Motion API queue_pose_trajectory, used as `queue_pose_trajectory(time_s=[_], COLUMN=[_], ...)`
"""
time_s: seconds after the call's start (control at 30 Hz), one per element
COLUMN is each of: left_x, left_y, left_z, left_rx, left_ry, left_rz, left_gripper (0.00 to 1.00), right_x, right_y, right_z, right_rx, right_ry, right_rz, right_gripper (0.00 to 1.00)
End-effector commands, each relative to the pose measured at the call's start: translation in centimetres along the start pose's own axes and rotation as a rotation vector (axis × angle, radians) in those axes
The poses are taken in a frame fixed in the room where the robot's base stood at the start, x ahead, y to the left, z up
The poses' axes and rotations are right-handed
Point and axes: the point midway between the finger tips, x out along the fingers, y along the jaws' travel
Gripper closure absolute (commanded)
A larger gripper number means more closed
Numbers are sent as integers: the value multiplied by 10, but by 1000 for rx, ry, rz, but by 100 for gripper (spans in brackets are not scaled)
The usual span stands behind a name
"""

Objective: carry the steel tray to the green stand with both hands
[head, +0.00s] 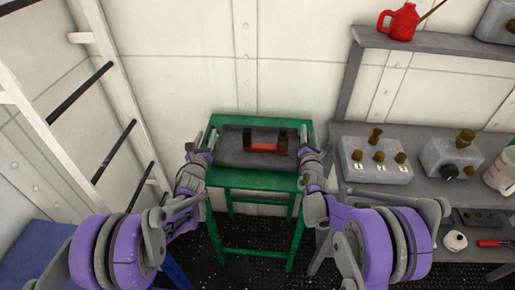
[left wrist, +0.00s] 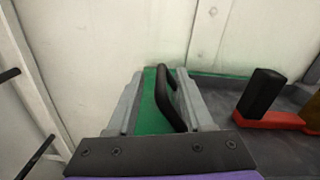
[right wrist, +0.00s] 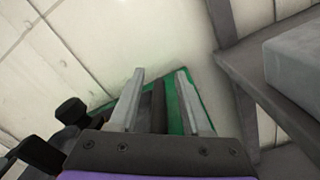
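The steel tray (head: 232,158) is dark grey and appears to rest level on the top of the green stand (head: 250,181), against the back wall. It carries a red piece (head: 263,147) with a black upright block, and a brown item (head: 282,148). My left gripper (head: 211,139) is at the tray's left end. In the left wrist view its fingers are apart, with the black tray handle (left wrist: 168,100) between them. My right gripper (head: 306,141) is at the right end, fingers apart. A dark strip lies between them; I cannot tell whether it is handle or rim.
A grey workbench (head: 425,187) stands close on the right, with switch boxes (head: 374,160) and a jug. A shelf above holds a red can (head: 398,22). A ladder-like rack (head: 72,95) is on the left, a blue surface (head: 35,250) below it.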

Motion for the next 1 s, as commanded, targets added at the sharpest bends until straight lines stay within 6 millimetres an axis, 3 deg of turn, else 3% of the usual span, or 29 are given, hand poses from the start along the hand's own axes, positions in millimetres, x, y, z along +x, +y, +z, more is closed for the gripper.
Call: queue_pose_trajectory(time_s=[0.33,0.8,1.0], left_x=[-10,-102,-118], left_y=[-2,0,0], left_z=[0,0,0], left_rx=[0,1,0], left_ry=[-1,0,0], left_rz=[-3,-1,-1], left_gripper=[49,49,49], right_x=[0,0,-2], right_y=[2,2,2], right_z=[-1,-2,-2], right_rx=[1,1,1], right_ry=[3,4,4], right_rz=[2,3,3], right_gripper=[52,52,52])
